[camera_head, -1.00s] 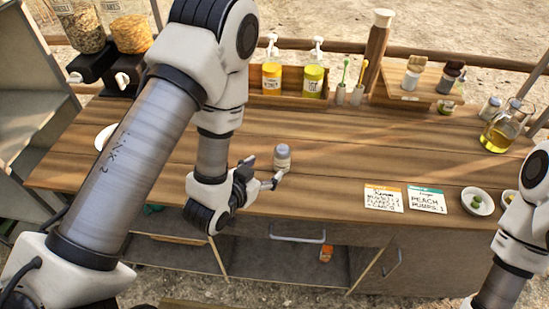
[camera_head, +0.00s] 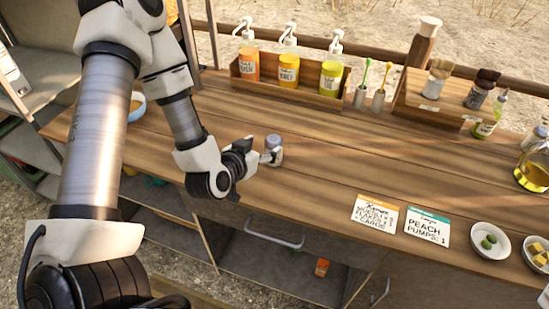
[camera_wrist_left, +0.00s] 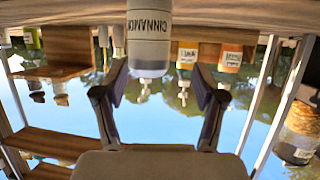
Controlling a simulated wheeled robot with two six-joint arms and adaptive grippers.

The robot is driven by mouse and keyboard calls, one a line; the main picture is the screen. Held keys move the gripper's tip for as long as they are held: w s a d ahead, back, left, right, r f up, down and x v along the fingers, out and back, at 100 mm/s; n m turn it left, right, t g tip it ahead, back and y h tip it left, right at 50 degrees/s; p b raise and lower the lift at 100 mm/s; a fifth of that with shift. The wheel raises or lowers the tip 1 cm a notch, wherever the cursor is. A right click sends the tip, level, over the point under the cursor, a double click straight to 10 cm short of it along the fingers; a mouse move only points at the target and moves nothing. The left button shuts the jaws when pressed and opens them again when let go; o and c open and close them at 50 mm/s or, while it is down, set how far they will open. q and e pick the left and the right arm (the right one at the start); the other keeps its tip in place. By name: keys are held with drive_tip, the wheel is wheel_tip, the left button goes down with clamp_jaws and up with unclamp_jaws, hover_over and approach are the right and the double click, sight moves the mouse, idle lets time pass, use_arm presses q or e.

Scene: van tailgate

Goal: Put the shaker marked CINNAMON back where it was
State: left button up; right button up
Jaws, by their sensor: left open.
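The shaker marked CINNAMON (camera_head: 274,150) is a small clear-grey container with a bluish-grey top. My left gripper (camera_head: 268,157) is at the shaker, low over the counter. In the left wrist view, which is upside down, the CINNAMON label (camera_wrist_left: 149,30) faces the camera. The open fingers of the left gripper (camera_wrist_left: 160,85) sit to either side of the shaker, with gaps showing. My right gripper is out of view.
A wooden box with pump bottles (camera_head: 288,70) stands at the back. Right of it are stirrer holders (camera_head: 360,97) and a raised wooden stand (camera_head: 412,95) with shakers. Recipe cards (camera_head: 375,213) and small bowls (camera_head: 490,240) lie front right. The counter's middle is clear.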

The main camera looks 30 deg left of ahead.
sight(278, 140)
use_arm(q)
drive_tip(key=shift+w+d+f+b, duration=0.35)
drive_tip(key=shift+w+f+b, duration=0.35)
drive_tip(key=shift+b, duration=0.55)
drive_tip(key=shift+w+d+r, duration=0.1)
drive_tip(key=shift+w+r, duration=0.1)
drive_tip(key=shift+r, duration=0.05)
drive_tip(key=shift+w+r, duration=0.1)
drive_tip(key=shift+w, duration=0.2)
drive_tip(key=x, duration=0.4)
drive_tip(key=shift+w+d+r+p, duration=0.1)
drive_tip(key=shift+r+p, duration=0.05)
drive_tip(key=shift+p, duration=0.2)
drive_tip(key=shift+w, duration=0.2)
drive_tip(key=shift+s, duration=0.1)
drive_tip(key=shift+c, duration=0.3)
drive_tip(key=c, duration=1.3)
clamp_jaws()
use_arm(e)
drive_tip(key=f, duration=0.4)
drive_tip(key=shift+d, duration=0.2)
